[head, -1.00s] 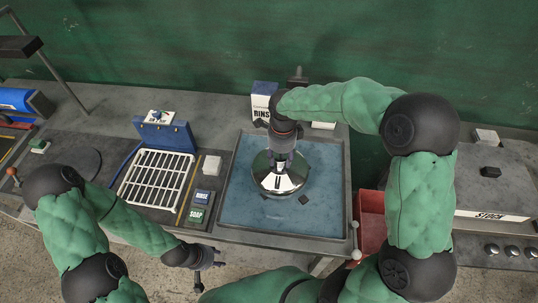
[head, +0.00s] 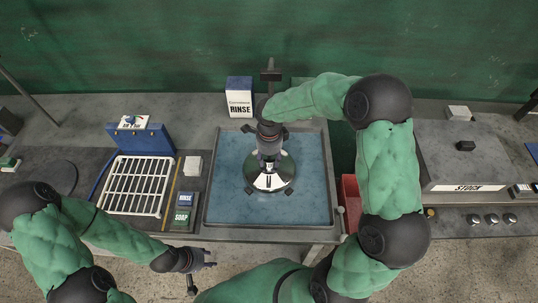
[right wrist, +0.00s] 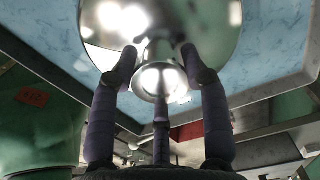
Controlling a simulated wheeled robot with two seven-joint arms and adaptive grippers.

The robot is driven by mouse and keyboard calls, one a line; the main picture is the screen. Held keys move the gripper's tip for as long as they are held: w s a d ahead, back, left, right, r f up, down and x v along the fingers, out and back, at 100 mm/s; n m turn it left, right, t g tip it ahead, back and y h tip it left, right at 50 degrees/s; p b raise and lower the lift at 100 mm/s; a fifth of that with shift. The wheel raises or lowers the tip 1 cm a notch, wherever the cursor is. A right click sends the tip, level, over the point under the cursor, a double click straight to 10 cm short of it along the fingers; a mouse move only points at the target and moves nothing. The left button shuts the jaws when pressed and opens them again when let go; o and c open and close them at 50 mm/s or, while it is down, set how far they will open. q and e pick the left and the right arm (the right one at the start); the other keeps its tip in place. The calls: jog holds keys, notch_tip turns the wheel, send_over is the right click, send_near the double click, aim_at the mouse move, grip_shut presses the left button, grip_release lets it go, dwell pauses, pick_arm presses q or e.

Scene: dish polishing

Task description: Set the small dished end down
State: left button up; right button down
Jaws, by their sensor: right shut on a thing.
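The small dished end (head: 268,180) is a shiny round metal piece over the blue-floored tray (head: 225,205) in the head view. My right gripper (head: 270,158) comes down on it from above. In the right wrist view the dished end (right wrist: 160,25) shows a mirror-like face, and the fingers of my right gripper (right wrist: 160,75) are closed round its narrower metal neck. I cannot tell whether its rim touches the tray floor. My left gripper (head: 203,270) is empty and its fingers look spread, in front of the bench edge.
A white rack (head: 135,185), blue box (head: 142,138), and RINSE and SOAP blocks (head: 183,215) lie left of the tray. A RINSE carton (head: 240,98) stands behind it. A red bin (head: 350,195) and grey STOCK box (head: 462,160) are right. The tray floor around the dished end is clear.

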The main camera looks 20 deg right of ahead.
jog(key=shift+w+r, duration=0.1)
jog(key=shift+r, duration=0.05)
jog(key=c, duration=0.6)
grip_release()
jog(key=shift+f, duration=0.2)
notch_tip(320, 180, up, 12)
jog(key=shift+r+p, duration=0.15)
jog(key=shift+p, duration=0.35)
